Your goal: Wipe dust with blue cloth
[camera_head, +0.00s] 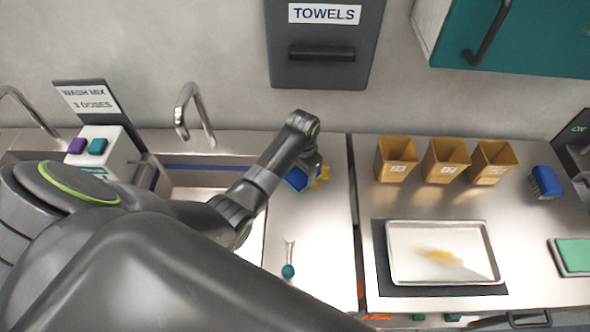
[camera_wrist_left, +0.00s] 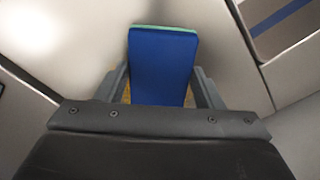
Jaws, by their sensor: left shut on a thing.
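My left gripper (camera_head: 306,170) is shut on a blue cloth (camera_head: 296,179), low over the metal counter right of the sink. In the left wrist view the cloth (camera_wrist_left: 160,65) looks like a thick blue pad with a green far edge, between the two fingers. A yellow patch (camera_head: 323,175), perhaps dust, shows beside the gripper, partly hidden by it. I cannot tell whether the cloth touches the counter. My right gripper is not in view.
A tray (camera_head: 398,270) with a yellow smear lies on the right counter, before several tan bins (camera_head: 446,160) and a blue brush-like block (camera_head: 545,182). A teal-ended utensil (camera_head: 288,270) lies nearer me. A tap (camera_head: 187,110) and dispenser (camera_head: 100,150) stand left.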

